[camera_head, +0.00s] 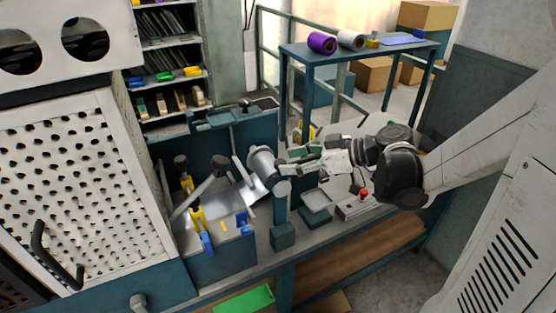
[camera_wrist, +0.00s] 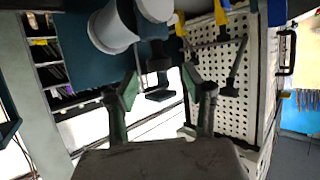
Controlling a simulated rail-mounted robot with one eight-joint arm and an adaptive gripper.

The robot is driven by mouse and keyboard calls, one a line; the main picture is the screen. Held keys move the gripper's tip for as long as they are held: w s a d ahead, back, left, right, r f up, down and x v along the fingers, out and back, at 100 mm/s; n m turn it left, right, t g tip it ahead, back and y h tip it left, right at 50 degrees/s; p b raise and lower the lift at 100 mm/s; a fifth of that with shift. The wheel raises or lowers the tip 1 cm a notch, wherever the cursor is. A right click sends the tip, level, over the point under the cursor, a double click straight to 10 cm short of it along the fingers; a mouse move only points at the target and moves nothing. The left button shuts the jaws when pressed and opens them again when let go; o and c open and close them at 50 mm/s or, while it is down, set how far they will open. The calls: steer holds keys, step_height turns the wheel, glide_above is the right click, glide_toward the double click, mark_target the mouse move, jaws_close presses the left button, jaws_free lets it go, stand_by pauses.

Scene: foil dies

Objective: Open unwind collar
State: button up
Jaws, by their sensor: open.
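A grey roll (camera_head: 264,162) is mounted on the machine at the middle of the head view, with a paler round end piece (camera_head: 282,187) at its lower right. I cannot tell for certain which part is the unwind collar. The grey roll (camera_wrist: 112,27) and a round end (camera_wrist: 157,8) also show at the top of the wrist view. My gripper (camera_head: 286,169) is beside the roll's right side. In the wrist view my gripper (camera_wrist: 160,76) has its fingers spread, with nothing held. A small dark block on a thin bracket (camera_wrist: 159,94) appears between the fingers, apparently beyond them.
A perforated white guard (camera_head: 85,190) stands at the left. Yellow and blue clamps (camera_head: 198,222) and angled bars are left of the roll. A grey tray (camera_head: 316,198) and a box with a red button (camera_head: 362,198) lie right. A blue table (camera_head: 330,52) with rolls stands behind.

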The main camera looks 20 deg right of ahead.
mark_target(281, 162)
steer(key=shift+x, duration=1.8)
jaws_close()
